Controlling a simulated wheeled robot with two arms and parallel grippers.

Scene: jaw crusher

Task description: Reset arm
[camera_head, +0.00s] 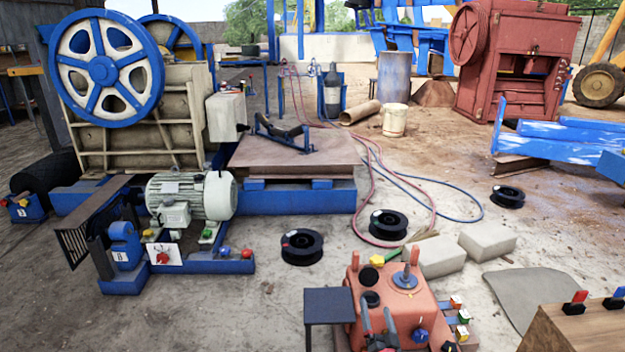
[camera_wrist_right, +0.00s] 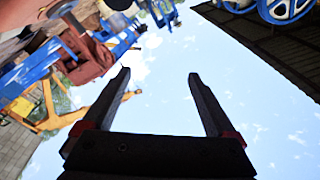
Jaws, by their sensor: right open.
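My right gripper (camera_head: 376,308) shows low in the head view, in front of the orange-red control box (camera_head: 405,298). Its two dark fingers point up and stand apart, with red at their base. In the right wrist view the right gripper (camera_wrist_right: 159,73) is open, with only sky between the fingers and nothing held. The scene appears tilted around it there. My left gripper is in neither view.
A jaw crusher with a blue flywheel (camera_head: 104,71) stands at the left, with a motor (camera_head: 205,196) before it. Black reels (camera_head: 302,247), pale blocks (camera_head: 487,241) and hoses lie on the floor. A wooden box (camera_head: 575,330) with switches is at lower right.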

